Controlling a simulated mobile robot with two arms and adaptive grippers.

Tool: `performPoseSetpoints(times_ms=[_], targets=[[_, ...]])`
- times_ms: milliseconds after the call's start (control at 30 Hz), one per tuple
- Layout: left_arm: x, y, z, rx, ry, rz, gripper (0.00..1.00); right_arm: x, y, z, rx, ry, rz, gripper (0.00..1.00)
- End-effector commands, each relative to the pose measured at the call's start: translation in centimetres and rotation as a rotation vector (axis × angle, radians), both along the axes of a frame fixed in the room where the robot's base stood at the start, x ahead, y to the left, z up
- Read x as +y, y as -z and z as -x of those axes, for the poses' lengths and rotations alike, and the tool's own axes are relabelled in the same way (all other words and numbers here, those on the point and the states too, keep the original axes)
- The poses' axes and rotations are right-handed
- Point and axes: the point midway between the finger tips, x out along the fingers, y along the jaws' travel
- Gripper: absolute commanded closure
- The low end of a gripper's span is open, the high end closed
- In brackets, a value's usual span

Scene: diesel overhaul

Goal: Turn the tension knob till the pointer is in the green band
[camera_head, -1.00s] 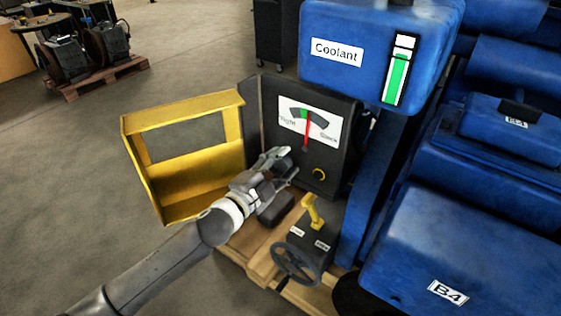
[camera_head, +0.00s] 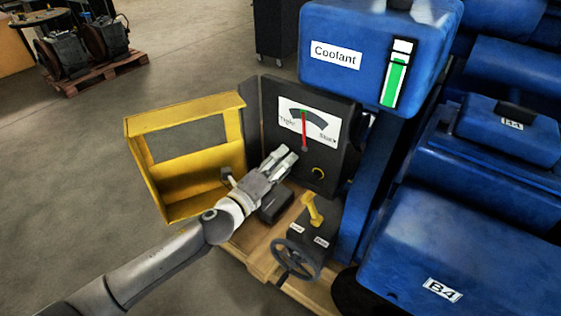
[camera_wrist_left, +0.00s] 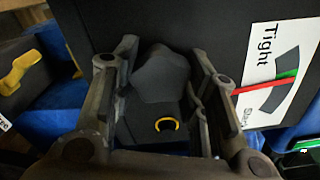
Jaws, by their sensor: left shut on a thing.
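The gauge (camera_head: 308,120) is a white plate with "Tight" at left and "Slack" at right. It also shows turned on its side in the left wrist view (camera_wrist_left: 272,95). Its red pointer (camera_head: 304,135) stands almost upright, its tip at the green band, of which only a small part shows beside it. In the left wrist view the red pointer (camera_wrist_left: 255,86) lies along the green band (camera_wrist_left: 287,74). My left gripper (camera_head: 288,154) is at the panel below the gauge, shut on the dark grey tension knob (camera_wrist_left: 160,75), which sits between its fingers. The gripper hides the knob in the head view. My right gripper is out of view.
A yellow open frame (camera_head: 190,165) stands left of the panel. A yellow ring (camera_head: 318,173) is on the panel right of my gripper. A yellow lever (camera_head: 313,210) and a handwheel (camera_head: 295,258) are below. The blue coolant tank (camera_head: 350,80) hangs above right.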

Motion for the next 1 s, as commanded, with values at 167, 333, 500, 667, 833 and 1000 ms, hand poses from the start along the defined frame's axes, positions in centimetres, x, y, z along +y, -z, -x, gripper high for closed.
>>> performPoseSetpoints(times_ms=[167,333,500,667,833,1000], targets=[[-0.04,0.07,0.05,-0.038,0.001,-0.055,0.84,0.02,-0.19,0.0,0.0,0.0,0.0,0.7],[-0.05,0.11,0.06,-0.056,0.001,-0.08,0.84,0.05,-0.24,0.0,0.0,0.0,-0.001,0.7],[-0.04,0.16,0.06,-0.062,0.001,-0.088,0.84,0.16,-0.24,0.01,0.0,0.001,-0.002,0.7],[-0.04,0.17,0.07,-0.06,0.001,-0.087,0.84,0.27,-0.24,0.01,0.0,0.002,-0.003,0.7],[-0.04,0.18,0.08,-0.06,0.001,-0.086,0.53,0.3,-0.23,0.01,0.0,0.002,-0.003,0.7],[-0.03,0.13,0.04,-0.061,0.001,-0.086,0.38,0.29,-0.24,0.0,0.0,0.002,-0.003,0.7]])
